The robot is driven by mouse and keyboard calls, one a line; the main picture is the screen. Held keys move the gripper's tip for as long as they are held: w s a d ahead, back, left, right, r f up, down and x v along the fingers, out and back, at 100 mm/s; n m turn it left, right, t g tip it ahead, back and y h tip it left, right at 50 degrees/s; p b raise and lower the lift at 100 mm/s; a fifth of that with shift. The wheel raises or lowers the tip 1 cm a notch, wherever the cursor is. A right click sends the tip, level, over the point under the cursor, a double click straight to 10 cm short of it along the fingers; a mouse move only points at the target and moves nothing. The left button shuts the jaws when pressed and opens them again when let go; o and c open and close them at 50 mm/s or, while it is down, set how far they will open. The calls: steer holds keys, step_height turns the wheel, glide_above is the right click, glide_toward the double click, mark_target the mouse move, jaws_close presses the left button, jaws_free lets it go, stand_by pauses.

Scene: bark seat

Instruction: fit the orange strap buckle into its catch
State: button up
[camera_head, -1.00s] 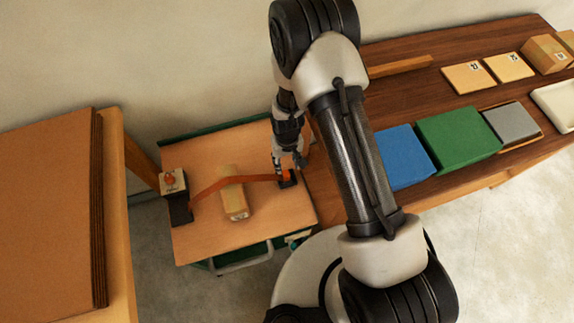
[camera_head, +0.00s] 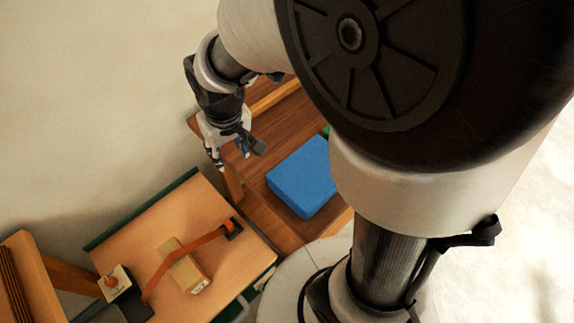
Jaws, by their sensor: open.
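The orange strap (camera_head: 178,259) runs over a pale wooden block (camera_head: 190,273) on a light wooden board. Its right end, with the orange buckle (camera_head: 231,224), lies at the small black catch (camera_head: 233,233) near the board's right edge. At this size I cannot tell whether the buckle is fully seated. The strap's left end goes to a black base (camera_head: 128,306). My gripper (camera_head: 238,160) is open and empty, raised above and apart from the catch, up toward the wooden bench.
The board (camera_head: 140,245) sits on a green-edged cart. A white block with an orange knob (camera_head: 111,282) stands at its left. A blue block (camera_head: 303,176) lies on the dark wooden bench (camera_head: 256,203). My own arm covers much of the right.

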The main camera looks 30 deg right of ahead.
steer(key=s+d+r+t, duration=0.1)
steer(key=s+d+r, duration=0.1)
steer(key=s+r, duration=0.3)
steer(key=s+d+r+m+t, duration=0.1)
steer(key=s+d+r, duration=0.2)
steer(key=s, duration=0.9)
step_height(320, 180, up, 4)
steer(key=shift+d+f+m, duration=0.25)
steer(key=shift+m, duration=0.05)
steer(key=shift+f, duration=0.1)
